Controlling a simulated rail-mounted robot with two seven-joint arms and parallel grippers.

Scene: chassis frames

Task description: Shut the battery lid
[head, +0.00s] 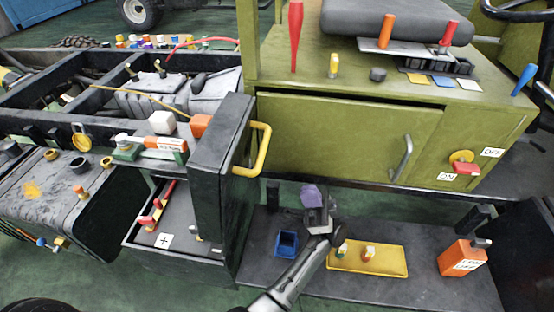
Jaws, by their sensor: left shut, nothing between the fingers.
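The battery lid (218,170) is a dark slab standing upright and open on the right side of the battery box (150,256). A yellow handle (264,150) sticks out from the lid's right face. The open box shows a grey battery top (185,215) with red terminal parts and a white plus label. My left gripper (314,192) is to the right of the lid, lower in the picture than the handle and apart from it. It is shut and empty, with purple at its tip. My right gripper is not in view.
A green cabinet (330,140) stands behind my gripper, with tools on top. On the dark step (330,295) are a blue bin (287,243), a yellow pad (370,262) and an orange can (461,258). Small items, including an orange-and-white tube (165,143), lie behind the box opening.

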